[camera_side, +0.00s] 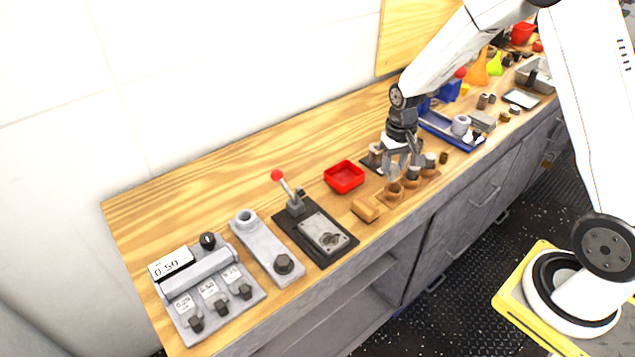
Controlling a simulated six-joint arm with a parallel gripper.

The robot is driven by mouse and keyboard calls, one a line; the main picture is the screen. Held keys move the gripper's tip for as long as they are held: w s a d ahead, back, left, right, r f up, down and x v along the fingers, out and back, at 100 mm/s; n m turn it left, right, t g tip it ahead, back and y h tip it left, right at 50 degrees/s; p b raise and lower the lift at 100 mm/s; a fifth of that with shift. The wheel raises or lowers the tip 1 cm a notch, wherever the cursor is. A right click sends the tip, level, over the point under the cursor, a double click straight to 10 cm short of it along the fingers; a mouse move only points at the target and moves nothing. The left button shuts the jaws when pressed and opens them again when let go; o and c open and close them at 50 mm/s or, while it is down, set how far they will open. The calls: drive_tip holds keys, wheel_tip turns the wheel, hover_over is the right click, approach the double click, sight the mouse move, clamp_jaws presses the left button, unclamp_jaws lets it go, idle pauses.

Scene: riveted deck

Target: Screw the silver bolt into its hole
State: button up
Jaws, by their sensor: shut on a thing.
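My gripper (404,168) is over a wooden strip (391,200) on the bench, with its fingers pointing down. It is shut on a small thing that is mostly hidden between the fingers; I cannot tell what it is. The strip bears brown round pieces, and grey-topped cylinders (430,160) stand close beside the fingers. A grey plate (266,247) lies further left, with a raised ring (246,221) at its far end and a dark hexagonal head (284,264) at its near end. I cannot clearly make out the silver bolt or its hole.
A red tray (344,176) and a small wooden block (366,209) lie left of my gripper. A red-knobbed lever (285,187) rises from a dark panel (335,254). A grey dial box (205,292) sits far left. A blue tray (451,133) and clutter fill the right.

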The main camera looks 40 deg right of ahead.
drive_tip(key=w+a+r+n, duration=0.1)
drive_tip(key=w+a, duration=0.3)
drive_tip(key=a, duration=0.7)
drive_tip(key=w+a+r+n, duration=0.2)
drive_tip(key=w+a+n, duration=0.1)
drive_tip(key=a, duration=0.8)
drive_tip(key=w+a+r+n, duration=0.1)
drive_tip(key=w+a+n, duration=0.1)
drive_tip(key=w+a, duration=0.4)
drive_tip(key=a, duration=0.4)
drive_tip(key=shift+a+r, duration=0.4)
drive_tip(key=shift+f, duration=0.15)
drive_tip(key=shift+f, duration=2.05)
drive_tip(key=shift+f, duration=1.35)
drive_tip(key=shift+w, duration=0.1)
drive_tip(key=o, duration=1.1)
